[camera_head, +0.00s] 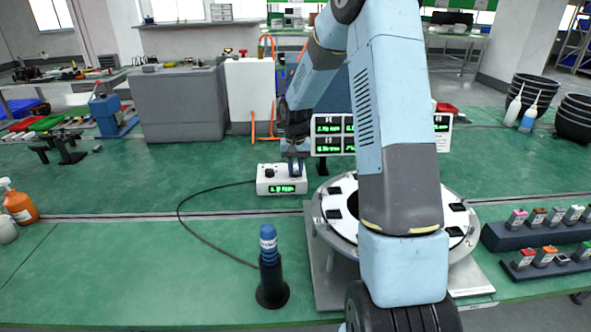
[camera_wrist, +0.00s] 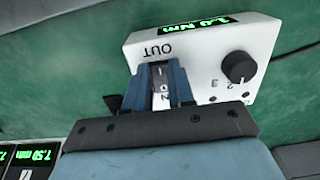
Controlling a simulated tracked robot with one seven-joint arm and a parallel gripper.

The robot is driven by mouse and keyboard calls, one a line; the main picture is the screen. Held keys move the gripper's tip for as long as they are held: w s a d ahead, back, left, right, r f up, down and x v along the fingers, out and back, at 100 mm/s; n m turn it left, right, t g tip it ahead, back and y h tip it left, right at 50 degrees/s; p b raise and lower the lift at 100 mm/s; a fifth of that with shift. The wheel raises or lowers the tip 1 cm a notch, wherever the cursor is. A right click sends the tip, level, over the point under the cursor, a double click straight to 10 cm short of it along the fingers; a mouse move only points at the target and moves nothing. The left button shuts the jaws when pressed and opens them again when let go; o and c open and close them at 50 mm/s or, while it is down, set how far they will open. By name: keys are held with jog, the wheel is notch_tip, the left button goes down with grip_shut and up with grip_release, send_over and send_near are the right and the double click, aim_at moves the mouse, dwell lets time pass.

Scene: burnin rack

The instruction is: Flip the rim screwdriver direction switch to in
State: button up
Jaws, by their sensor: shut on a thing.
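The white screwdriver controller box (camera_head: 282,188) sits on the green bench, with a green lit display on its front. In the wrist view the box (camera_wrist: 205,65) appears upside down, with a dark knob (camera_wrist: 239,67) and a rocker switch (camera_wrist: 160,82). "OUT" is printed beyond the far end of the switch; the marking at its near end is partly hidden. My gripper (camera_wrist: 162,78) has its blue fingers on both sides of the switch, shut on it. My gripper (camera_head: 294,165) is over the box in the head view. The switch's tilt is unclear.
A blue and black screwdriver (camera_head: 269,250) stands upright in a dark holder, its cable running to the box. A round white rim fixture (camera_head: 340,200) on a grey plate is to the right, partly hidden by my arm. Display panels (camera_head: 330,135) stand behind.

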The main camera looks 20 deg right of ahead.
jog(key=shift+w, duration=0.1)
grip_shut()
jog(key=shift+w+d+r+g+y, duration=0.1)
jog(key=shift+w+g+y, duration=0.1)
jog(key=shift+g, duration=0.5)
jog(key=shift+w+r+g+y, duration=0.1)
jog(key=shift+g+y, duration=0.1)
jog(key=shift+g, duration=0.5)
jog(key=o, duration=0.8)
grip_release()
jog(key=shift+o, duration=0.2)
jog(key=a+v, duration=0.1)
jog(key=v, duration=1.2)
jog(key=shift+w+d+r, duration=0.2)
jog(key=shift+d+r, duration=0.05)
jog(key=shift+d, duration=0.25)
